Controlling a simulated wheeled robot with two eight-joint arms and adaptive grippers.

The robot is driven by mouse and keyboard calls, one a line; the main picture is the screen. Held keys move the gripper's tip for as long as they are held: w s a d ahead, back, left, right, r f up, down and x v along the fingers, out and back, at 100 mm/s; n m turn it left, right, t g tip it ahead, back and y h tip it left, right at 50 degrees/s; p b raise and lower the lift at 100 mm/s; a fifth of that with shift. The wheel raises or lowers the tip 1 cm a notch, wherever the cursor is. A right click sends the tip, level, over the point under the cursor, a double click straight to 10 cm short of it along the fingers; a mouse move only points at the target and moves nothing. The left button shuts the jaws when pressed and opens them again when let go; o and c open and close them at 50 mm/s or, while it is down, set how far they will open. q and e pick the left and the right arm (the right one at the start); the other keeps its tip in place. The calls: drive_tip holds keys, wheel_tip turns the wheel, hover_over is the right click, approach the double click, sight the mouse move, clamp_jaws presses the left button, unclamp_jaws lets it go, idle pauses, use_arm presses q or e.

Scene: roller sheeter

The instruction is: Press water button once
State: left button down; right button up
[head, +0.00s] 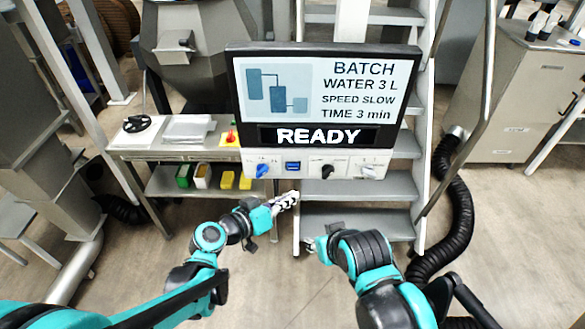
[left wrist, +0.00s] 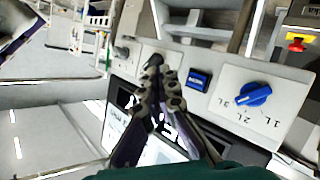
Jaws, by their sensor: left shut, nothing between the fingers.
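The control panel (head: 312,110) shows BATCH, WATER 3 L, SPEED SLOW, TIME 3 min and READY. A blue square button (head: 293,165) sits on its lower strip, right of a blue knob (head: 262,171). My left gripper (head: 294,197) is shut and empty, below the button in the head view. Its fingertips (left wrist: 160,72) appear left of the button in the wrist view; contact is not visible. My right gripper (head: 313,244) is lower, its fingers mostly hidden.
A black knob (head: 327,171) and a pale switch (head: 368,172) share the strip. A side table (head: 125,152) with a red emergency button (head: 230,136) stands left. Metal steps (head: 350,222) rise behind the panel. A black hose (head: 462,215) lies right.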

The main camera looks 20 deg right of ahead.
sight(297, 170)
use_arm(q)
drive_tip(key=w, duration=0.2)
drive_tip(key=w+d, duration=0.1)
drive_tip(key=w, duration=0.1)
drive_tip(key=w+d, duration=0.1)
drive_tip(key=w, duration=0.2)
drive_tip(key=shift+w, duration=0.1)
idle(1.4)
drive_tip(key=shift+w+d+b, duration=0.1)
drive_tip(key=shift+w+b, duration=0.2)
drive_tip(key=shift+w+d, duration=0.1)
drive_tip(key=shift+w, duration=0.35)
idle(0.6)
drive_tip(key=shift+s, duration=0.15)
drive_tip(key=shift+s+a, duration=0.2)
drive_tip(key=shift+s, duration=0.5)
drive_tip(key=shift+s, duration=0.15)
drive_tip(key=s, duration=0.2)
drive_tip(key=s+a, duration=0.1)
drive_tip(key=s, duration=0.1)
drive_tip(key=shift+s+a, duration=0.2)
drive_tip(key=shift+s, duration=0.1)
